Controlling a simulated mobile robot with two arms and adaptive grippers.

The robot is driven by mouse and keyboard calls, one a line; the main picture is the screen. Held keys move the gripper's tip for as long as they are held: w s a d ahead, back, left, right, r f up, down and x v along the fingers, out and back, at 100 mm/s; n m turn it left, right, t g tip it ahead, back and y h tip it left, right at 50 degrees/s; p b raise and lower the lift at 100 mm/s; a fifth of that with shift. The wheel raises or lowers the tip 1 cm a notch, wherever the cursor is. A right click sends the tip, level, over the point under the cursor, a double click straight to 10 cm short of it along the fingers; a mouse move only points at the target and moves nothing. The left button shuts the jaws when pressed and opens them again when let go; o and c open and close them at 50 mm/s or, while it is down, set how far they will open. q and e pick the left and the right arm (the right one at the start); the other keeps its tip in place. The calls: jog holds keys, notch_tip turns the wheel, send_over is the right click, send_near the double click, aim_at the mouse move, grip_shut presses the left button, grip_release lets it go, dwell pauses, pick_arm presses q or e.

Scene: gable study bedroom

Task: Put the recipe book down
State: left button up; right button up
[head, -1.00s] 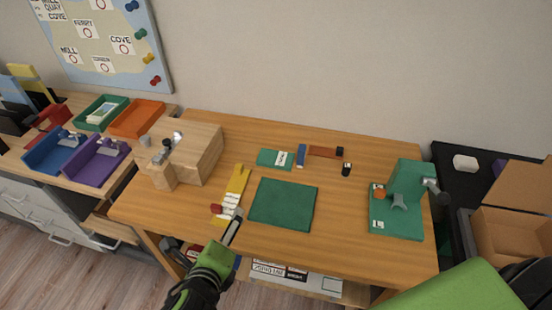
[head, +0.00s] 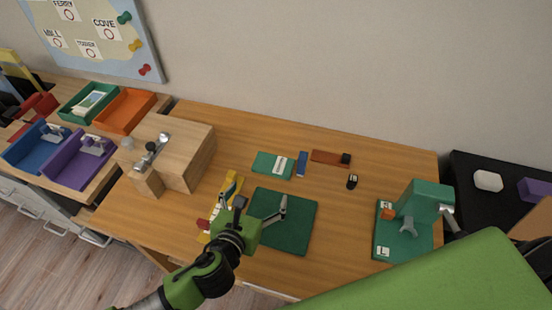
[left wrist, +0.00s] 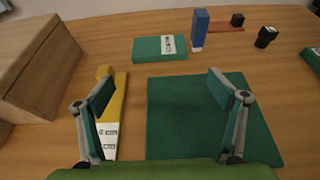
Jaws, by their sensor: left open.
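A green book-like block with a white label (head: 272,165) lies flat on the desk behind the green mat; it also shows in the left wrist view (left wrist: 160,48). Its label is too small to read, so I cannot tell whether it is the recipe book. My left gripper (head: 262,204) is open and empty over the mat's left part. In the left wrist view its spread fingers (left wrist: 163,88) are over the yellow piece and the mat, short of the green block. My right gripper is not in view.
The green mat (head: 300,235) is bare on the desk (head: 345,235). A yellow piece with white labels (left wrist: 111,125) lies left of it, near a wooden box (head: 190,145). A blue block (head: 302,163) and a green stand (head: 405,235) are to the right.

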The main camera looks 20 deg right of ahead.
pick_arm(q)
send_near(271, 170)
jog(key=shift+x, duration=1.15)
jog(key=shift+w+d+f, duration=0.35)
jog(key=shift+w+d, duration=0.05)
jog(key=shift+w, duration=0.15)
jog(key=shift+w+d+f, duration=0.1)
jog(key=shift+w+d, duration=0.05)
jog(key=shift+w, duration=0.15)
jog(key=x, duration=0.4)
jog(key=shift+b, duration=0.4)
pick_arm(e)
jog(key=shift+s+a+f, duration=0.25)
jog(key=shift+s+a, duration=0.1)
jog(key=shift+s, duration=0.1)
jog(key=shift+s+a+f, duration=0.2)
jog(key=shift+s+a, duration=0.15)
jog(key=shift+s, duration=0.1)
pick_arm(q)
jog(key=c, duration=0.9)
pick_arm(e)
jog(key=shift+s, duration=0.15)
